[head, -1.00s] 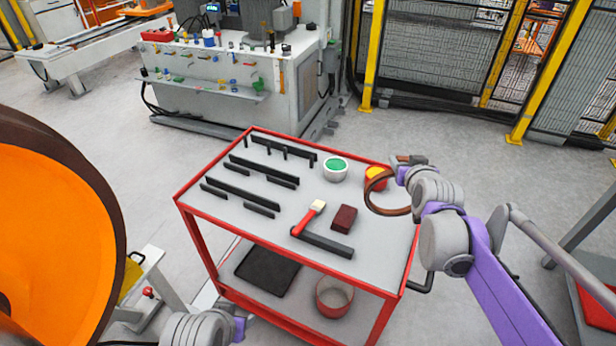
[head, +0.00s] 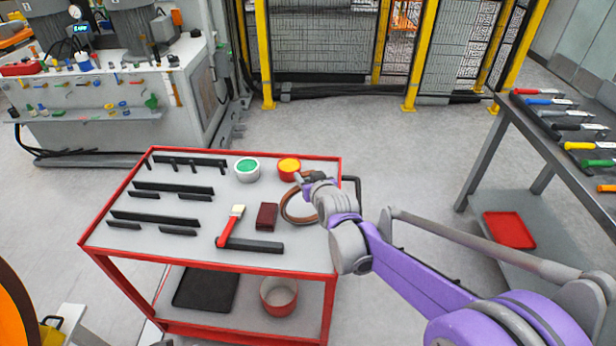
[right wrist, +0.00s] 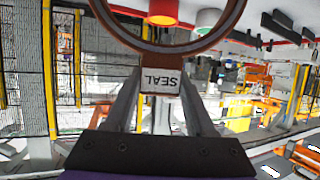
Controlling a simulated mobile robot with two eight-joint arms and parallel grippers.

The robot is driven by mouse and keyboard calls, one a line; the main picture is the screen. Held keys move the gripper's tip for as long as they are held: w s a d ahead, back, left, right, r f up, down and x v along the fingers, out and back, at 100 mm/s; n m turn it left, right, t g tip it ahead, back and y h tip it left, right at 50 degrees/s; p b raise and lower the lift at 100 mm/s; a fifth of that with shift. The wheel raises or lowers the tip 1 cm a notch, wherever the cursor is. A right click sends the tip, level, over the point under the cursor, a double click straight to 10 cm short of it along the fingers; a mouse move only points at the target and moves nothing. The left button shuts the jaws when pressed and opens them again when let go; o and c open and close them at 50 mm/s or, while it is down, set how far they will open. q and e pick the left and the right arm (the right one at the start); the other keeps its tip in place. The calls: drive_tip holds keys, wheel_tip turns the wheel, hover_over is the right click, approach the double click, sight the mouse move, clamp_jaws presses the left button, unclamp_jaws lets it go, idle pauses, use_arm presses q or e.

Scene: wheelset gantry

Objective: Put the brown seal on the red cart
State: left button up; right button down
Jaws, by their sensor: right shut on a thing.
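The brown seal, a ring (head: 284,212), shows in the head view over the right side of the red cart's (head: 210,264) top. I cannot tell whether it touches the surface. In the right wrist view the seal (right wrist: 110,28) hangs across the top of the picture, with a white "SEAL" label (right wrist: 161,80) between the fingers of the right gripper (right wrist: 160,88). My left gripper is not in view.
The cart top holds a green-filled tub (head: 247,170), a yellow-filled red tub (head: 288,168), a dark red block (head: 266,217), a brush (head: 231,226) and several black bars (head: 155,218). A tool table (head: 520,135) stands at the right. The cart's front right corner looks bare.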

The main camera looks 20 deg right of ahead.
drive_tip(key=shift+f, duration=0.15)
drive_tip(key=shift+c, duration=1.2)
unclamp_jaws()
drive_tip(key=shift+s+r, duration=0.1)
drive_tip(key=shift+r, duration=0.2)
drive_tip(key=v, duration=1.2)
drive_tip(key=s+f+g, duration=0.4)
drive_tip(key=s+f, duration=0.2)
drive_tip(key=s, duration=0.5)
drive_tip(key=s+f+g, duration=0.3)
drive_tip(key=s+f, duration=0.3)
drive_tip(key=s, duration=0.5)
drive_tip(key=shift+s+f+g, duration=0.3)
drive_tip(key=shift+s+g, duration=0.1)
drive_tip(key=shift+d, duration=0.1)
